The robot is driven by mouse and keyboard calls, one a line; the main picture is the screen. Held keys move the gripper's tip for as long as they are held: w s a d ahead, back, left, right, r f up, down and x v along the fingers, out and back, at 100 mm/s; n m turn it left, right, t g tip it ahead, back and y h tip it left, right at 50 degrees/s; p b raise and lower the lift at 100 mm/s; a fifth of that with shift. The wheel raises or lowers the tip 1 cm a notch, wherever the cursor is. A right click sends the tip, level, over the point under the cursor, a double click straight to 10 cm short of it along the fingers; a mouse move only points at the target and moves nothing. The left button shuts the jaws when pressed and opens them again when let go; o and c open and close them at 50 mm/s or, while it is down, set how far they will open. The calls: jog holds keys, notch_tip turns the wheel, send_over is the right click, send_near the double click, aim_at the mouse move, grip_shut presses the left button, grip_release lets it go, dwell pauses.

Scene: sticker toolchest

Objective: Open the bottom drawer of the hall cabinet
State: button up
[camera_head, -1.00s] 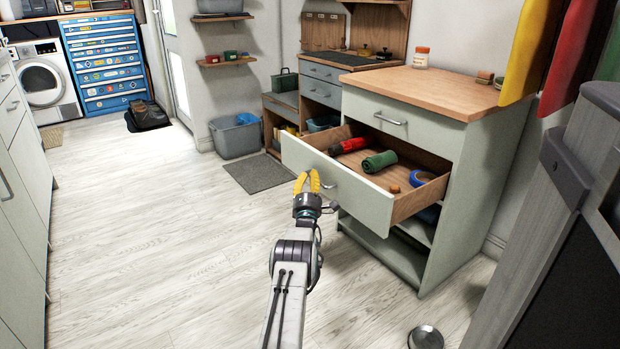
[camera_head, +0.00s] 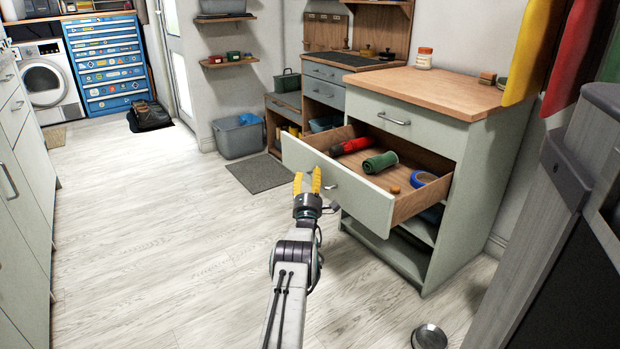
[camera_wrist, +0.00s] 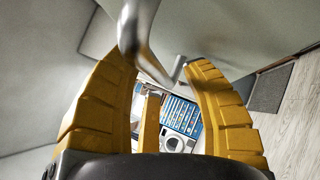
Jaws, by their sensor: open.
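The pale green hall cabinet (camera_head: 487,175) has a wooden top and stands right of centre in the head view. Its lower drawer (camera_head: 362,205) is pulled well out, below a shut top drawer (camera_head: 408,112). My gripper (camera_head: 307,178) is in front of the lower drawer's face, by its metal handle (camera_head: 329,186). In the wrist view the yellow fingers (camera_wrist: 163,85) are spread apart. The handle (camera_wrist: 133,35) shows close to the fingertips, partly between them; whether it touches a finger is unclear.
The open drawer holds a red tool (camera_head: 351,146), a green roll (camera_head: 380,162) and blue tape (camera_head: 423,178). Open shelves (camera_head: 408,246) lie below it. A small metal bowl (camera_head: 429,337) is on the floor. The floor left of my arm is clear.

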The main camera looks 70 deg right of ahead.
jog(key=shift+a+f, duration=0.1)
jog(key=shift+a, duration=0.05)
jog(key=v, duration=1.1)
jog(key=shift+a, duration=0.3)
jog(key=shift+s, duration=0.1)
dwell(0.7)
